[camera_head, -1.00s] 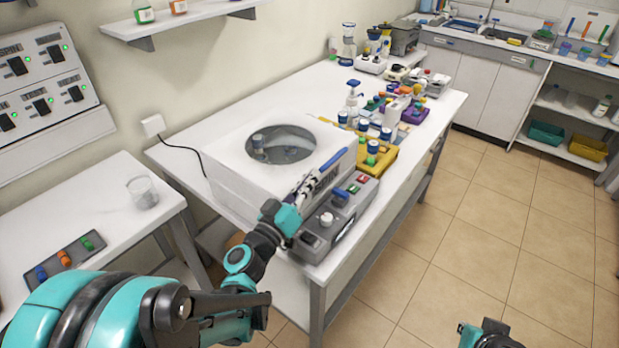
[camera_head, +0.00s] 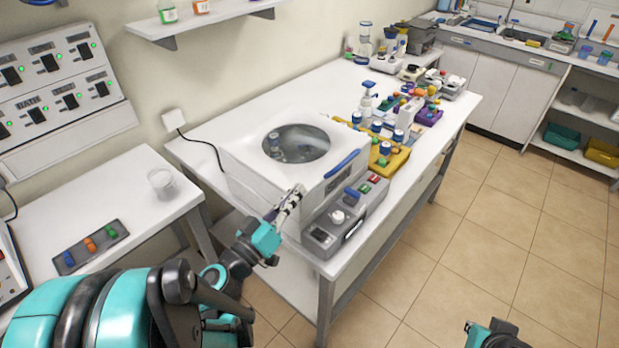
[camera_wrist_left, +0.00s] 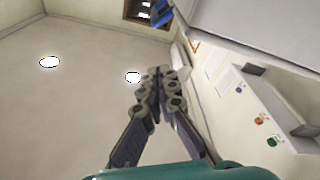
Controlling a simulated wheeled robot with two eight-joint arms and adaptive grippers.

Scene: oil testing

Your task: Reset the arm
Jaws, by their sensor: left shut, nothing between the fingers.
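My left arm comes in from the lower left in the head view. Its gripper (camera_head: 291,200) is in front of the near left side of the white centrifuge-like machine (camera_head: 258,178). In the left wrist view the fingers of the left gripper (camera_wrist_left: 160,75) are together, with nothing seen between them. Whether the gripper touches the machine cannot be told. Part of my right arm (camera_head: 490,335) shows at the bottom edge in the head view; its fingers are not clearly visible.
A side table (camera_head: 95,190) holds a glass cup (camera_head: 161,183) and a button strip (camera_head: 90,247). Open tiled floor lies right.

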